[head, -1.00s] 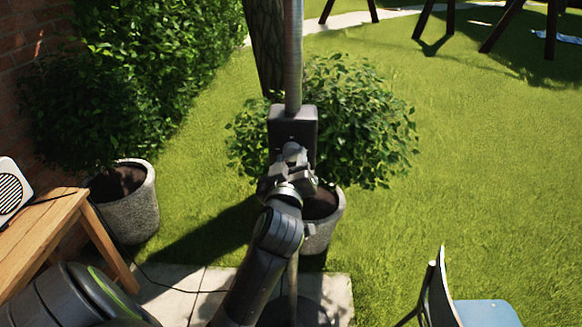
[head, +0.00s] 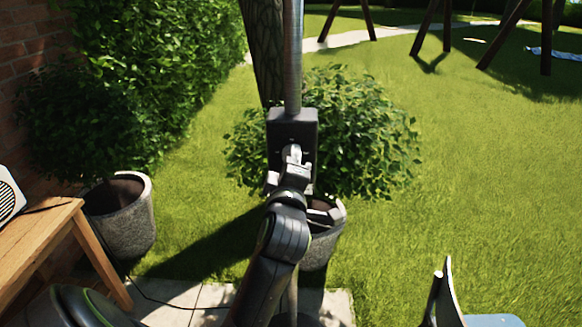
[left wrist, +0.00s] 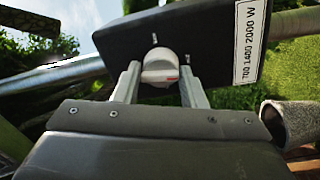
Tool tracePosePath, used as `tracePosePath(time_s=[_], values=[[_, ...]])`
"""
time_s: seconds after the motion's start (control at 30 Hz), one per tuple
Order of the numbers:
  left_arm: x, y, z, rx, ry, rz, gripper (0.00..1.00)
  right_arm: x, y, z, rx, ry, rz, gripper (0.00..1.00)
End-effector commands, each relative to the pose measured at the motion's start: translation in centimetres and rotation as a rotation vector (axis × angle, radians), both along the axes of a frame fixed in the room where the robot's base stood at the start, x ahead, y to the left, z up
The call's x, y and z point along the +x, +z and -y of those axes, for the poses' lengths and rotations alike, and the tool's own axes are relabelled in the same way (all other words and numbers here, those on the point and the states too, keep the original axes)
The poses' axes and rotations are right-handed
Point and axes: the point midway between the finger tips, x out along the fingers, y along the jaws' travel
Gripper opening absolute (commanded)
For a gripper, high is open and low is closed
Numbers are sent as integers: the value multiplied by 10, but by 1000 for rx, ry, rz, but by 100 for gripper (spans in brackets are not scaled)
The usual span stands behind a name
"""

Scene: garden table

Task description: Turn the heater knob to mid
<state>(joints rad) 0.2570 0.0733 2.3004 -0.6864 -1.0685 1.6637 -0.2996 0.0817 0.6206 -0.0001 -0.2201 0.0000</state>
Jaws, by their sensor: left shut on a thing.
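The heater is a dark control box (head: 293,122) on an upright metal pole (head: 293,60). The white round knob (left wrist: 160,66) is on the box face in the left wrist view, with a red mark on its right side. Small marks are printed around it, too small to read surely. A white label (left wrist: 248,42) with wattage figures is at the box's right end. My left gripper (head: 291,157) is at the box face, its two fingers on either side of the knob and shut on it. My right gripper is not in view.
A wooden table (head: 45,240) with a white speaker-like device (head: 8,196) stands at left. Potted bushes stand at left (head: 122,215) and behind the pole (head: 325,235). A blue chair (head: 490,320) is at lower right. Open grass lies to the right.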

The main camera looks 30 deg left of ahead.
Motion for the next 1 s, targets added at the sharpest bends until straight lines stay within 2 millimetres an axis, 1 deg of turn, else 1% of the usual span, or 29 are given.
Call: tracePosePath(time_s=[0.23, 0.63, 0.67, 0.8, 1.0], values=[[0, -1, 0, -40, 1, 22, 15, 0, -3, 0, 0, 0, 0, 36], [0, -1, 0, -44, 0, 23, 15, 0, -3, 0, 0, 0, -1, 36], [0, -2, 0, -44, 0, 22, 40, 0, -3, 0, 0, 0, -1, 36], [0, -1, 0, -44, 0, 23, 58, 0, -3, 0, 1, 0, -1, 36], [0, -1, 0, -43, 0, 23, 58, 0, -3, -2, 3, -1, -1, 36]])
